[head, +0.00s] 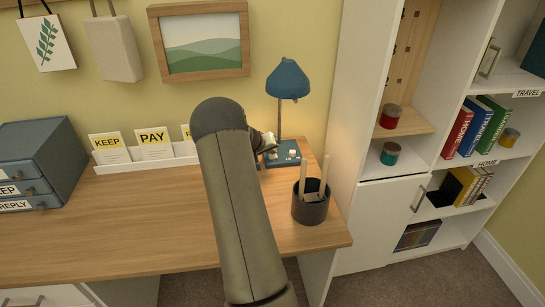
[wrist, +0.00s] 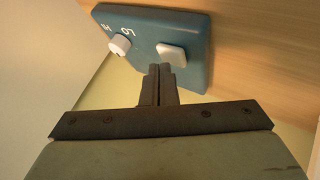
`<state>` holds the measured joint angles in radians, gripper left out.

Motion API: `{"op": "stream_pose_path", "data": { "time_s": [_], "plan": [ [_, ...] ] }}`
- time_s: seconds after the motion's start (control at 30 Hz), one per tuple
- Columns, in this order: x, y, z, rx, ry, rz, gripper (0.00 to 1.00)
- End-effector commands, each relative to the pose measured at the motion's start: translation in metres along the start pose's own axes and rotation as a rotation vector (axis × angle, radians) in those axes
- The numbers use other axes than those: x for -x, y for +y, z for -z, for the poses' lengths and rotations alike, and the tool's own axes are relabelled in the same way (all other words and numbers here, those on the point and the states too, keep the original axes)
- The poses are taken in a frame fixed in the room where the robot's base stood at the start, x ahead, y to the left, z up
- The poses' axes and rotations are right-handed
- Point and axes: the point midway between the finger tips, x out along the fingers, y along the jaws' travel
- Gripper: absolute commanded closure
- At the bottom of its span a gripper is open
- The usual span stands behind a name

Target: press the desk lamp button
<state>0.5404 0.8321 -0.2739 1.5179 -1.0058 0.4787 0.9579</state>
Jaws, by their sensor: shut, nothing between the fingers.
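The blue desk lamp (head: 288,80) stands at the back right of the wooden desk in the head view. Its blue base (head: 284,161) carries small white controls. In the wrist view the base (wrist: 190,28) shows a white square button (wrist: 172,54) and, left of it, a round white knob (wrist: 120,45) with "HI" and "LO" marks. My gripper (wrist: 159,70) is shut and empty. Its fingertips are right at the near edge of the square button; I cannot tell whether they touch it. In the head view my arm hides most of the gripper and part of the base.
A dark pen cup (head: 310,207) with light sticks stands near the desk's right edge, right of my arm. A white card holder (head: 147,162) and blue drawers (head: 40,160) stand to the left. White shelves (head: 362,205) rise beyond the right edge. The desk's middle (head: 150,215) is clear.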

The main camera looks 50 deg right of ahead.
Motion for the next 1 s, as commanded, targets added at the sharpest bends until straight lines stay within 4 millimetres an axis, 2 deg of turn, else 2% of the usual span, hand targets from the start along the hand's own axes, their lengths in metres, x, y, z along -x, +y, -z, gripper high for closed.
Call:
{"op": "stream_pose_path", "data": {
  "time_s": [0.2,1.0],
  "plan": [
    [-0.0047,-0.0038,-0.0034,-0.001,0.000,0.000,1.00],
    [0.0023,0.0012,0.0015,0.000,0.000,0.001,1.00]
  ]
}}
